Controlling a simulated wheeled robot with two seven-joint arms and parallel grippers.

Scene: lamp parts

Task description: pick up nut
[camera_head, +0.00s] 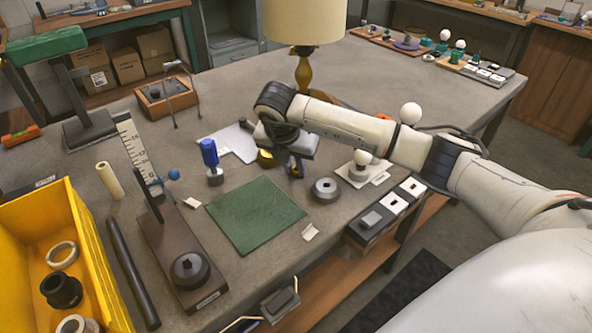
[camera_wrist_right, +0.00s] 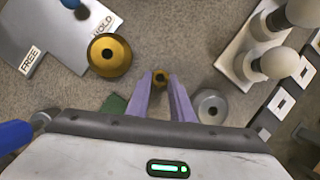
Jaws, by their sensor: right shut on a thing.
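A small brass nut (camera_wrist_right: 161,75) shows between the purple fingertips in the right wrist view. My right gripper (camera_wrist_right: 161,80) is shut on it. In the head view my right gripper (camera_head: 295,170) points down over the bench, behind the green mat's far edge; the nut is too small or hidden to make out there. Whether the nut touches the bench I cannot tell. My left gripper is in neither view.
A brass round part (camera_wrist_right: 109,55) and a grey holed disc (camera_head: 325,190) lie on either side of my right gripper. White bulbs (camera_head: 363,158) stand to the right. A blue-handled tool (camera_head: 210,160) stands left. The green mat (camera_head: 255,215) is bare.

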